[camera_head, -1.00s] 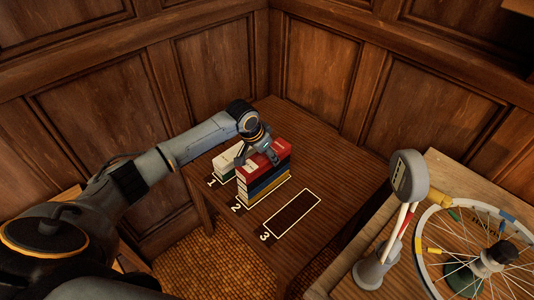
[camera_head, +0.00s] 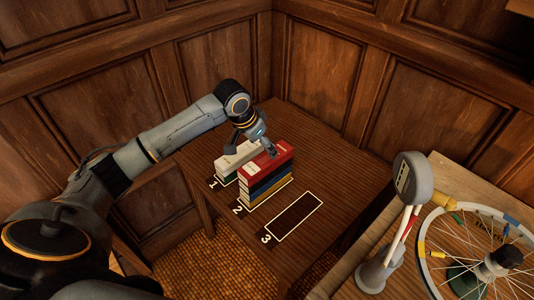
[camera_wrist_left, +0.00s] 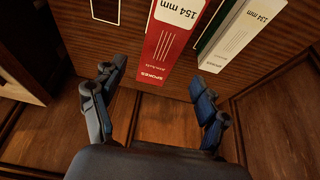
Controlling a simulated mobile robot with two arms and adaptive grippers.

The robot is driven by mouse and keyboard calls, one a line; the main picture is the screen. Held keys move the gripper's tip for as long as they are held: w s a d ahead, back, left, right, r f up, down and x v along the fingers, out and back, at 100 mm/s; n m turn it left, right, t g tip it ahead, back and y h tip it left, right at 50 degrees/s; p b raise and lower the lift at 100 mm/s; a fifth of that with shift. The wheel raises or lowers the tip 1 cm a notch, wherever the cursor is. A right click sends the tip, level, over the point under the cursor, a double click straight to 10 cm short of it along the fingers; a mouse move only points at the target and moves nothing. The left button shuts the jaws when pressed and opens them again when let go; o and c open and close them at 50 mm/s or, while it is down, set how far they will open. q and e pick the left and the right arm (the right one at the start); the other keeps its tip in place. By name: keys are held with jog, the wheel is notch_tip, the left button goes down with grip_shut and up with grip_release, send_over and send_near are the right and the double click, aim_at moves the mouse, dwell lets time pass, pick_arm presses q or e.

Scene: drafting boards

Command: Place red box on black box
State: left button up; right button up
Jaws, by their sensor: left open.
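The red box (camera_head: 266,160) lies on top of the stack at slot 2, with a dark layer that looks like the black box (camera_head: 272,175) directly beneath it. My left gripper (camera_head: 252,149) is open and empty, above the stack's far end. In the left wrist view its spread fingers (camera_wrist_left: 156,76) stand either side of the red box's near end (camera_wrist_left: 168,48), apart from it. The black box is hidden there. My right gripper is not in view.
At slot 1 a white box (camera_head: 239,157) lies over a green one, close beside the stack. Slot 3 (camera_head: 294,217) is an empty outline. A second table at right holds a spoked wheel (camera_head: 485,250) and a grey stand (camera_head: 378,270). Wood-panelled walls close the back.

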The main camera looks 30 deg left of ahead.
aim_at(258, 164)
pick_arm(q)
jog(key=shift+v, duration=2.2)
